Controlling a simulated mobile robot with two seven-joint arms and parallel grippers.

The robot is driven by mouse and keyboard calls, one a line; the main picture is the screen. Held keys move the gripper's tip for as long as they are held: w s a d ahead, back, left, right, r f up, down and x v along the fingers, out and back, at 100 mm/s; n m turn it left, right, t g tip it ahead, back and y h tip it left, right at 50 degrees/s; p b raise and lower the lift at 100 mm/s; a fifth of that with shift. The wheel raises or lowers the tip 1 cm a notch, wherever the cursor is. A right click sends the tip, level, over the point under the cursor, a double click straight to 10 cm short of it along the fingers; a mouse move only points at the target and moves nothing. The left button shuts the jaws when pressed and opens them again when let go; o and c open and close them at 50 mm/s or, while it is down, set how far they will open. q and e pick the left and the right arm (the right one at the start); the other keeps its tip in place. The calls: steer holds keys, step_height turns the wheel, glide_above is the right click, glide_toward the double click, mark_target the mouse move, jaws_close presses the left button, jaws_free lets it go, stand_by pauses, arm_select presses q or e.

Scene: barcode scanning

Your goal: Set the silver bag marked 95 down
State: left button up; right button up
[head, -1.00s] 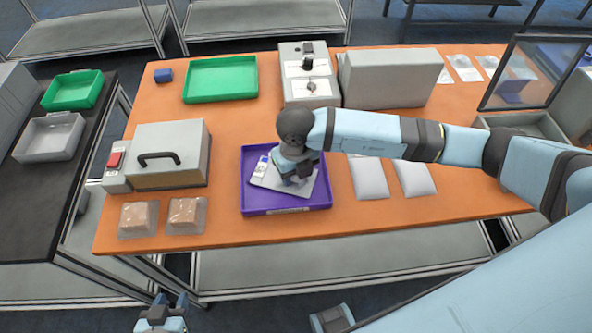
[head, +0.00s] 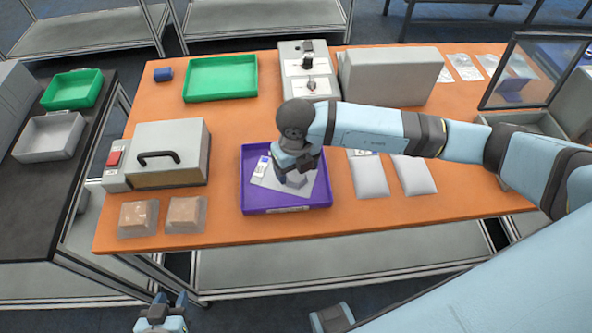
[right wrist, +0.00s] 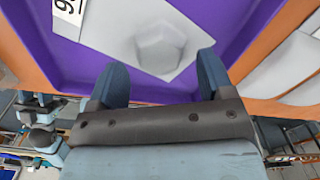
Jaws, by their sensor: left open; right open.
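The silver bag (head: 270,182) lies in the purple tray (head: 288,209), with its white label at its upper left. In the right wrist view the bag (right wrist: 120,32) shows part of its label, where a 9 can be read. My right gripper (head: 299,174) is over the tray, just above the bag. In the right wrist view its two fingers (right wrist: 163,80) are apart with nothing between them, beside a raised hexagonal lump on the bag. My left gripper (head: 168,302) is open and empty at the bottom edge, off the table.
Two silver bags (head: 413,175) lie right of the tray, and two clear packs with brown contents (head: 185,214) lie left. A grey box with a handle (head: 157,157), a green tray (head: 220,80) and a large grey box (head: 390,77) stand around. Bare orange table lies behind the purple tray.

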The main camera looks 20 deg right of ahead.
mark_target(296, 175)
step_height(296, 175, up, 10)
steer(key=b, duration=0.1)
steer(key=shift+r, duration=0.2)
steer(key=shift+s+f, duration=0.1)
stand_by(0.4)
